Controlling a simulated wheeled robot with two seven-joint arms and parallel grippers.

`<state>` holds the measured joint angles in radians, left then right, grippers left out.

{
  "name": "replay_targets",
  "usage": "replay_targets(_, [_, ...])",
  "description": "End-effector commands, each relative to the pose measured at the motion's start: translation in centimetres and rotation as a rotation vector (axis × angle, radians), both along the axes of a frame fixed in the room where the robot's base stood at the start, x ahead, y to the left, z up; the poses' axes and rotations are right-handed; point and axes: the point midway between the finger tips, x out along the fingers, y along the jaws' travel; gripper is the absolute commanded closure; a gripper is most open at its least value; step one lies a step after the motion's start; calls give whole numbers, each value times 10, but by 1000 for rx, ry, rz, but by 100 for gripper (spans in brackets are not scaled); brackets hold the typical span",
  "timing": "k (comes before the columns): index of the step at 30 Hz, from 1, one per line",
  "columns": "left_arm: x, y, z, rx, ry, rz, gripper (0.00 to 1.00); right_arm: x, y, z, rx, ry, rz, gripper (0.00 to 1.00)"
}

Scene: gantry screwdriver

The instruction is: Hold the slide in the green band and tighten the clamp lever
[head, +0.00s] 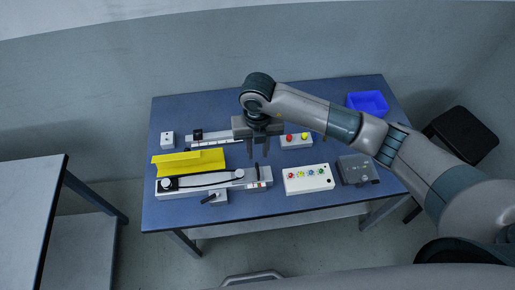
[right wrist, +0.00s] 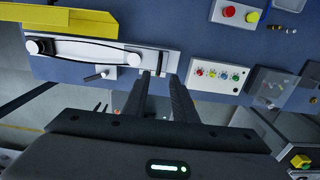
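A white rail unit with a black belt (head: 205,180) lies along the front of the blue table; it also shows in the right wrist view (right wrist: 85,52). A lever with a dark handle (head: 212,197) sticks out from its front side, and it shows in the right wrist view (right wrist: 97,76). I cannot pick out the slide or a green band for certain. My right gripper (head: 261,168) points down over the right end of the rail unit. In the right wrist view its two fingers (right wrist: 160,78) are apart with nothing clearly held between them. My left gripper is out of view.
A yellow angled piece (head: 188,162) stands behind the belt unit. A panel with several coloured buttons (head: 308,179) and a grey box (head: 357,170) are to the right. A box with red and yellow buttons (head: 296,141) and a blue bin (head: 367,103) are further back.

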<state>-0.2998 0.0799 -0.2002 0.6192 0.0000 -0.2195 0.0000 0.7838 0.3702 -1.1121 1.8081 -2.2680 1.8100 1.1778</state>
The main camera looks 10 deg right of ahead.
Motion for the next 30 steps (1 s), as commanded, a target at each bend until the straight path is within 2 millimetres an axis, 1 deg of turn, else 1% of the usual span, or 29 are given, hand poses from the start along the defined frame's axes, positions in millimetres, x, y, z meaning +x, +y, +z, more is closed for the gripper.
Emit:
replay_targets(9, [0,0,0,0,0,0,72,0,0,-1,0,1,0,75])
replay_targets(14, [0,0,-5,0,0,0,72,-1,0,-9,1,2,0,75])
replay_targets(20, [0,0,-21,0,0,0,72,-1,1,-34,1,3,0,75])
replay_targets(27, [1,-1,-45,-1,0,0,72,-1,0,-72,1,3,1,75])
replay_targets(30, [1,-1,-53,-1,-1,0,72,-1,0,-82,1,2,1,75])
